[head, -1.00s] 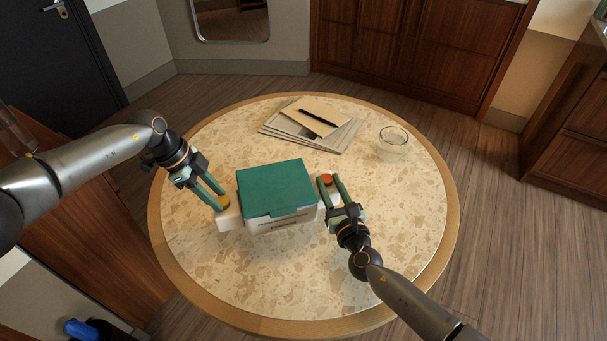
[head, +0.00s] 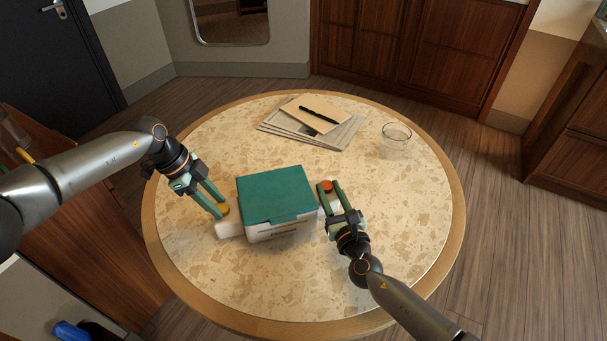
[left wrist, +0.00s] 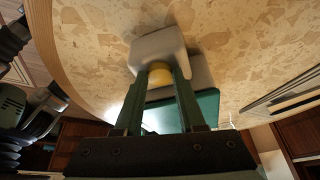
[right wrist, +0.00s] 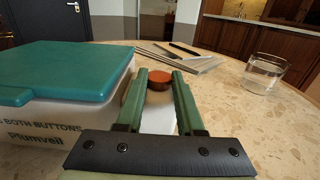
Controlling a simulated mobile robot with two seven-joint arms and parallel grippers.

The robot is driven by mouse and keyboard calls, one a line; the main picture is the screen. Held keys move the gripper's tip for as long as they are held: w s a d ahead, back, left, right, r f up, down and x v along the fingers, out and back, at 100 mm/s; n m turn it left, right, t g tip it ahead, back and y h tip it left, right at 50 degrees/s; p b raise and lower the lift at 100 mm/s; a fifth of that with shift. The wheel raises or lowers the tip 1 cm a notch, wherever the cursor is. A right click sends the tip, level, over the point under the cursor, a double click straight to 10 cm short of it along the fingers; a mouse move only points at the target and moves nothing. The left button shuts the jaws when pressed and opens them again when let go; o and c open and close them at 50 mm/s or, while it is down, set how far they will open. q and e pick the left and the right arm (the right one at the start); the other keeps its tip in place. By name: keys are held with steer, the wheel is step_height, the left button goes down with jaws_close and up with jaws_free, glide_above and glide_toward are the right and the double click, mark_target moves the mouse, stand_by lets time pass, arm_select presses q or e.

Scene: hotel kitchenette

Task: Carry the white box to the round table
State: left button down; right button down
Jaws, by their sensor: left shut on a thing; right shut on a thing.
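The white box (head: 280,231) with a teal lid is over the round table (head: 200,285), left of its middle. It looks upright and level; I cannot tell whether its base touches the top. My left gripper (head: 222,207) is shut on the box's left end, its fingers at the yellow button (left wrist: 160,85). My right gripper (head: 331,186) is shut on the box's right end, its fingers either side of the red button (right wrist: 159,80). The right wrist view shows printed words on the box front, partly cut off. The fingers hide part of both ends.
Papers (head: 345,134) with a tan envelope (head: 312,115) and a black pen lie at the table's back. A clear glass (head: 396,140) stands at the back right. The table's front and right are bare. Wooden cabinets (head: 400,50) stand beyond.

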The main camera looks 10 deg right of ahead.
arm_select(q)
steer(key=shift+f, duration=0.3)
arm_select(e)
steer(key=shift+f, duration=0.35)
arm_select(q)
steer(key=c, duration=0.5)
jaws_free()
arm_select(e)
steer(key=c, duration=0.5)
jaws_free()
steer(key=shift+s, duration=0.1)
steer(key=s, duration=0.8)
steer(key=s+d, duration=0.1)
steer(key=s, duration=0.3)
steer(key=shift+r, duration=0.1)
arm_select(q)
steer(key=v, duration=1.2)
